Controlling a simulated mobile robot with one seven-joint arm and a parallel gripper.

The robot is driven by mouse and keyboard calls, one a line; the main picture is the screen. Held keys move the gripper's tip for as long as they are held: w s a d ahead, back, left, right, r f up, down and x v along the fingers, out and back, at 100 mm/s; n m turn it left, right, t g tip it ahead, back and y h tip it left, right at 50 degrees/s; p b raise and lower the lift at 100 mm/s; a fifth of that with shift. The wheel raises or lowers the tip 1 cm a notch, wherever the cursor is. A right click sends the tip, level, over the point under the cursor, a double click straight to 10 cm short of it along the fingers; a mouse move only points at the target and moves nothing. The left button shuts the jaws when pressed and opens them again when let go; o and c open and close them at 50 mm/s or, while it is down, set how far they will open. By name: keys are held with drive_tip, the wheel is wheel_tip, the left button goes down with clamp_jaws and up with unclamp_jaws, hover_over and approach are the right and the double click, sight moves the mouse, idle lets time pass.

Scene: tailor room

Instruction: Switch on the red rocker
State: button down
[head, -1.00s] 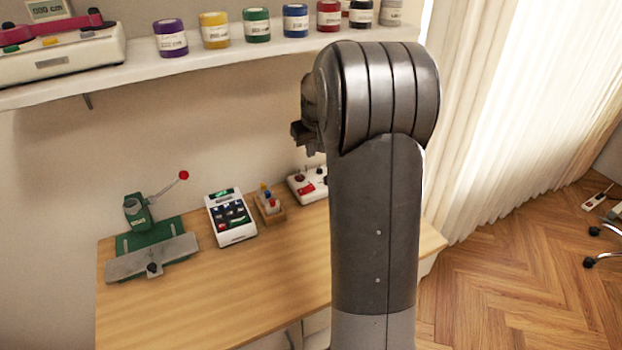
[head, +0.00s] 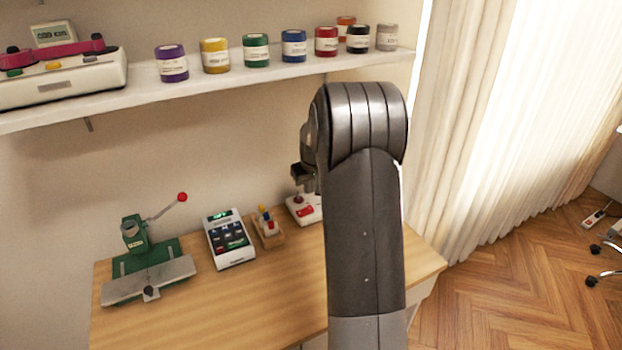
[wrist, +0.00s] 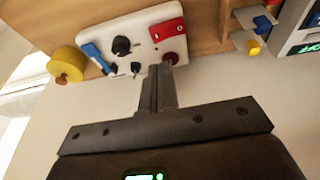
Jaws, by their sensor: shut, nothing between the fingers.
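A white control box (head: 308,209) stands at the back of the table, partly hidden behind my arm in the head view. Its red rocker (head: 305,212) shows on the front. In the wrist view the box (wrist: 108,48) carries the red rocker (wrist: 167,30), a black knob (wrist: 122,45), a blue lever (wrist: 97,56) and a round red part (wrist: 170,57). My gripper (wrist: 161,70) is shut and empty, with its fingertips overlapping the lower edge of the box close to the round red part. Contact cannot be told. In the head view my gripper (head: 303,182) is above the box.
A wooden holder (head: 268,236) with coloured pegs and a keypad device (head: 230,240) stand left of the box. A green press (head: 145,262) with a red-knobbed lever is farther left. A shelf (head: 200,82) with jars runs above. The table front (head: 240,300) is clear.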

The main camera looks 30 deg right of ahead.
sight(310, 207)
drive_tip(key=x, duration=0.4)
drive_tip(key=s+x, duration=0.1)
drive_tip(key=x, duration=0.1)
drive_tip(key=shift+d+f, duration=0.25)
drive_tip(key=shift+f, duration=0.25)
